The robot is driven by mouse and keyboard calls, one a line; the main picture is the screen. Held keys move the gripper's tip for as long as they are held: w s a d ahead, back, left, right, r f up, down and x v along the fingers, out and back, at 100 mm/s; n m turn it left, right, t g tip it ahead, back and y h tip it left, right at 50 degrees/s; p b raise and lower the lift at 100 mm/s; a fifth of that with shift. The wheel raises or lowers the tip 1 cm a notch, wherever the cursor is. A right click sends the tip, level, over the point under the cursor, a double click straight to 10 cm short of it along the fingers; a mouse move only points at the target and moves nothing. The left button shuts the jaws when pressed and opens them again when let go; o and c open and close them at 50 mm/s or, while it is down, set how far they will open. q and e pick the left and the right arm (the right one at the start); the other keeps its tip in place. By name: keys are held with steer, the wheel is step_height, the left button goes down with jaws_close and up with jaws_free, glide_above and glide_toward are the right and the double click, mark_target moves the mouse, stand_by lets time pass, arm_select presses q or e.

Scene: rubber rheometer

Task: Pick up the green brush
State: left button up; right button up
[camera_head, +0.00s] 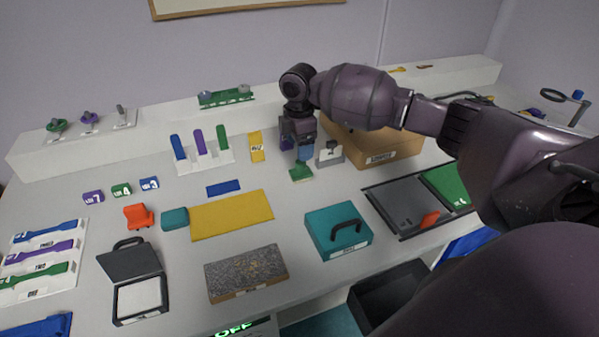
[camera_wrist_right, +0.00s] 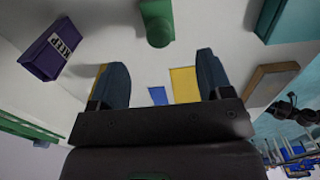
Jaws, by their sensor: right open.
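The green brush (camera_head: 301,173) appears to be the small green item on the white worktop, directly below my right gripper (camera_head: 303,155) in the head view. Its upper part is hidden by the gripper. In the right wrist view, a green piece with a rounded end (camera_wrist_right: 157,25), likely the brush, shows at the top centre. The two dark blue fingers of my right gripper (camera_wrist_right: 160,65) stand wide apart with nothing between them. The green piece lies beyond the fingertips, and I see no contact. My left gripper is not in view.
A purple box marked KEEP (camera_wrist_right: 48,53) is left of the fingers in the wrist view. A small white stand (camera_head: 331,154) and a cardboard box (camera_head: 392,150) are close right of the gripper. A rack of coloured handles (camera_head: 217,160) stands left. A yellow mat (camera_head: 232,215) lies in front.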

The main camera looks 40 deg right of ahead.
mark_target(301, 169)
step_height(301, 169, down, 3)
steer(key=shift+r, duration=0.1)
steer(key=shift+f, duration=0.75)
step_height(301, 169, down, 4)
steer(key=shift+d+f+b, duration=0.15)
steer(key=shift+f+b, duration=0.1)
steer(key=shift+b, duration=0.3)
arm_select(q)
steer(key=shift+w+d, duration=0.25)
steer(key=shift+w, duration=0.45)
arm_select(e)
steer(key=shift+r, duration=0.1)
steer(key=c, duration=1)
arm_select(q)
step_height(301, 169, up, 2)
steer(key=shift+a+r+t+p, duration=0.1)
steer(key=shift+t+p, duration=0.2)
steer(key=shift+p, duration=0.95)
arm_select(e)
step_height(301, 169, up, 20)
steer(key=shift+c, duration=0.2)
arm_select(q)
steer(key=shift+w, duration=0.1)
